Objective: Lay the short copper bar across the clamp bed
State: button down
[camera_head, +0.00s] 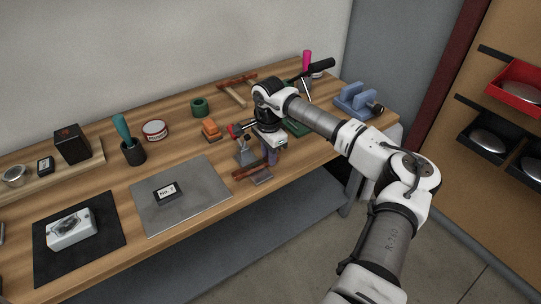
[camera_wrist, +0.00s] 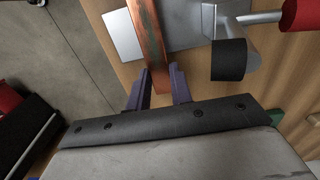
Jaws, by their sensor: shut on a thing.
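The short copper bar (camera_head: 248,172) is reddish brown and lies at the front edge of the bench in the head view. It runs up the wrist view (camera_wrist: 148,35) with its near end between my fingers. My gripper (camera_head: 271,156) is shut on that end, and its two fingers also show in the wrist view (camera_wrist: 160,84). The grey clamp bed (camera_wrist: 184,30) shows under and beside the bar. It also shows in the head view (camera_head: 262,179). The bar crosses over it; I cannot tell whether they touch. The clamp's red handle (camera_wrist: 302,13) and dark cylinder (camera_wrist: 234,60) stand right of the bar.
A grey metal plate (camera_head: 190,210) carries a small labelled block (camera_head: 166,193). An orange block (camera_head: 211,129), green ring (camera_head: 200,107) and tin (camera_head: 155,130) stand behind. A blue holder (camera_head: 353,100) is at the right end. The bench's front edge is close to the bar.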

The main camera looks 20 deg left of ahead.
jog(key=shift+f+b, duration=0.3)
jog(key=shift+f, duration=0.05)
dwell(0.5)
jog(key=c, duration=1.2)
grip_release()
jog(key=shift+o, duration=0.2)
notch_tip(320, 180, up, 14)
jog(key=b, duration=0.1)
jog(key=shift+f, duration=0.1)
